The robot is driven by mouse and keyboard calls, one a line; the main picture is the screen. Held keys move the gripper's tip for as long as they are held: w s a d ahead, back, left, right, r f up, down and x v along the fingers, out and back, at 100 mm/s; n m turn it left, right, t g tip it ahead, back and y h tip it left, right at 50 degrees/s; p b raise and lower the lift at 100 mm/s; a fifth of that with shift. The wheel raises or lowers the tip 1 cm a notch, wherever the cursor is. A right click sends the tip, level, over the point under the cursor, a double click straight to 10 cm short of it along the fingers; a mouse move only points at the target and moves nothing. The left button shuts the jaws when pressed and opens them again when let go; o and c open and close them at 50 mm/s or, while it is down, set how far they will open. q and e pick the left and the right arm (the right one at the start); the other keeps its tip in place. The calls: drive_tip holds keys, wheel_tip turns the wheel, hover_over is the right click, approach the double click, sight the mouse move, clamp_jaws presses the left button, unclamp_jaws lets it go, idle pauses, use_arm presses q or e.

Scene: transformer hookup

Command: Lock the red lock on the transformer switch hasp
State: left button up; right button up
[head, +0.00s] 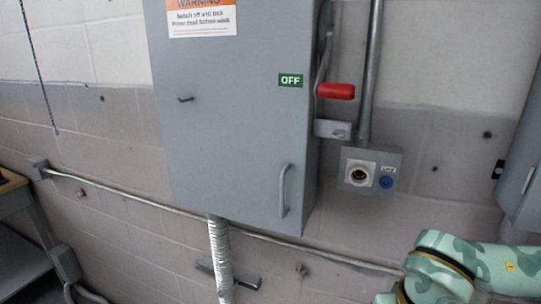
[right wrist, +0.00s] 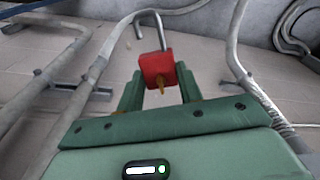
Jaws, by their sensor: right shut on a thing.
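The red lock (right wrist: 158,71) has a grey shackle that points up and stands open on one side, and a brass key at its lower face. My right gripper (right wrist: 160,88) is shut on the red lock in the right wrist view. In the head view, the grey switch box (head: 230,130) has a red-handled lever (head: 335,91) on its right side, next to a green OFF label (head: 290,80). The hasp (head: 333,129) is a small grey bracket below the lever. My right arm shows at lower right; its gripper is outside the head view. My left gripper is not in view.
A grey outlet plate (head: 369,170) with a round socket and a blue plug is right of the box. A conduit (head: 369,65) runs up beside the lever. Another grey box (head: 524,165) stands at the right edge. A bench (head: 12,183) is at far left.

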wheel_tip(320, 180, up, 33)
drive_tip(key=p, duration=3.1)
drive_tip(key=shift+s+r, duration=0.15)
drive_tip(key=shift+s, duration=0.15)
drive_tip(key=shift+t, duration=0.3)
drive_tip(key=f+b, duration=1)
drive_tip(key=f, duration=0.1)
drive_tip(key=f+b, duration=1.1)
drive_tip(key=w+f+b, duration=0.1)
drive_tip(key=f+b, duration=0.9)
drive_tip(key=f, duration=0.1)
drive_tip(key=shift+f, duration=0.3)
drive_tip(key=shift+s, duration=0.15)
